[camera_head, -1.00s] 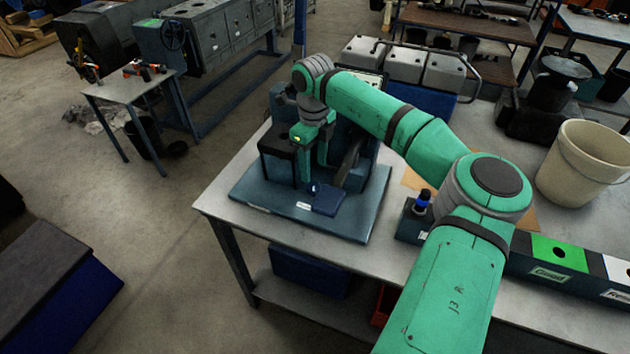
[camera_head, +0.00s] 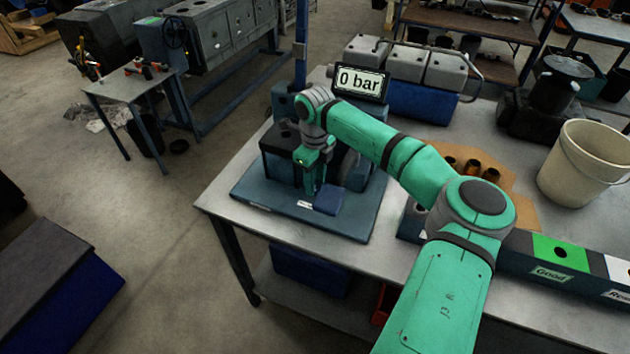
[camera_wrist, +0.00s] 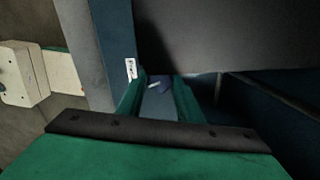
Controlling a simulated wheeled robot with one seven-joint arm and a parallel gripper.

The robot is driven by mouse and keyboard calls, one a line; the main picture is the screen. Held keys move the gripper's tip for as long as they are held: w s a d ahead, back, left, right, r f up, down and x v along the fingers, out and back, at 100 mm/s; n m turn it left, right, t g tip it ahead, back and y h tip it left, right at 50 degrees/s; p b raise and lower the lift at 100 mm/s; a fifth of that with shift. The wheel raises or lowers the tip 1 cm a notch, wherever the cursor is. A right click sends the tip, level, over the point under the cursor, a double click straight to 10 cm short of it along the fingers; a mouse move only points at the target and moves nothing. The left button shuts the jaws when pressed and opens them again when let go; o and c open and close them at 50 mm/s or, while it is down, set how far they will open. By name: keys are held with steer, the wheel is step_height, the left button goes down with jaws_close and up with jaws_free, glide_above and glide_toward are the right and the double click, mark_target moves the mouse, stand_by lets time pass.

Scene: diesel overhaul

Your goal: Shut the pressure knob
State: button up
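The pressure knob (camera_wrist: 165,84) shows in the wrist view as a small blue shape with a white mark, just beyond and between my fingertips. In the head view my fingers hide it. My gripper (camera_head: 314,190) points down at the front of the blue test stand (camera_head: 345,225), beside a small dark blue block (camera_head: 329,201). In the wrist view my gripper (camera_wrist: 159,82) has its two green fingers apart, with a gap between them. I cannot tell whether they touch the knob. The display (camera_head: 360,82) reads "0 bar".
Several brown cylindrical parts (camera_head: 472,167) stand on a tan sheet right of my arm. A beige bucket (camera_head: 583,165) and a row of labelled bins (camera_head: 556,255) are further right. The grey table's left strip (camera_head: 245,165) is clear.

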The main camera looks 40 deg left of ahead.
steer(key=shift+d+m, duration=0.1)
steer(key=shift+m, duration=2.2)
steer(key=shift+c, duration=0.4)
steer(key=o, duration=1)
steer(key=shift+o, duration=0.2)
step_height(320, 180, up, 11)
